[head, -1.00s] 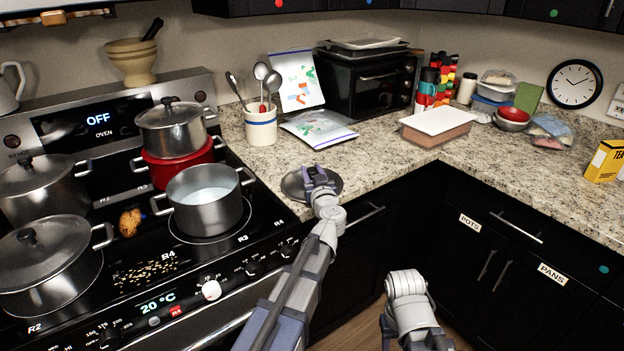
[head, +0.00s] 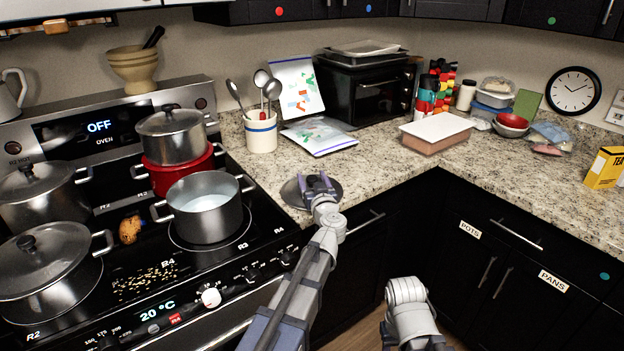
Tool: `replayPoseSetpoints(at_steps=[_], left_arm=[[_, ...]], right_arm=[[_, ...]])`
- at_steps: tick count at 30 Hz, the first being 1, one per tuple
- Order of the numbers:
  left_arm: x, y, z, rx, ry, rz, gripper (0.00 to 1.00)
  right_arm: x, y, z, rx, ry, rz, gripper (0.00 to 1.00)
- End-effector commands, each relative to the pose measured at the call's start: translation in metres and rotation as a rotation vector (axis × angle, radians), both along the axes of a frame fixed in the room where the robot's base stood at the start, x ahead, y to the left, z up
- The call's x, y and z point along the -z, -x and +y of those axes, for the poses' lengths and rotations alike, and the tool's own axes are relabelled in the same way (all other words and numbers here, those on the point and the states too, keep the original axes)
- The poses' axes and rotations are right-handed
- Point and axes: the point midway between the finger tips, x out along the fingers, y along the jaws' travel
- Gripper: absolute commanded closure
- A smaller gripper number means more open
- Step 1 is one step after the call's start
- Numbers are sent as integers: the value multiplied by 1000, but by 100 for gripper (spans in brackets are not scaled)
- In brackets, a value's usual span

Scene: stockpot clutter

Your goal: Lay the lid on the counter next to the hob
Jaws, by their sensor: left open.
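The grey round lid (head: 291,192) lies on the granite counter just right of the hob, near the counter's front edge. My left gripper (head: 316,181) is over the lid with its jaws open and hides part of it, including any knob. Whether the fingers touch the lid cannot be told. The hob (head: 150,262) is on the left. An open steel pot (head: 206,222) with pale liquid stands on its front right ring. Part of my right arm shows at the bottom; its gripper fingers are not visible.
A lidded pot sits on a red pot (head: 181,179) behind. Two lidded pots stand at left, with a potato (head: 130,229) between. A utensil crock (head: 261,134), a bag (head: 320,138) and a pink-brown box (head: 437,140) stand behind the lid. The counter (head: 385,172) right of the lid is clear.

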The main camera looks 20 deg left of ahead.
Motion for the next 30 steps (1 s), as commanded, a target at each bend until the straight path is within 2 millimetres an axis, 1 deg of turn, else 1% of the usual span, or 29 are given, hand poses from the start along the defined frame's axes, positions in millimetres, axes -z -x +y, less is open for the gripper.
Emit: replayPoseSetpoints(at_steps=[1,9,15,21,30], left_arm=[[0,10,-5,3,0,0,29],[0,60,-32,4,0,0,29],[0,88,-49,3,0,0,29],[0,101,-57,2,0,0,29],[0,103,-58,1,0,0,29]], right_arm=[[0,0,0,0,0,0,50],[0,0,0,0,0,0,50],[0,0,0,0,0,0,50],[1,0,0,0,0,0,50],[0,0,0,0,0,0,50]])
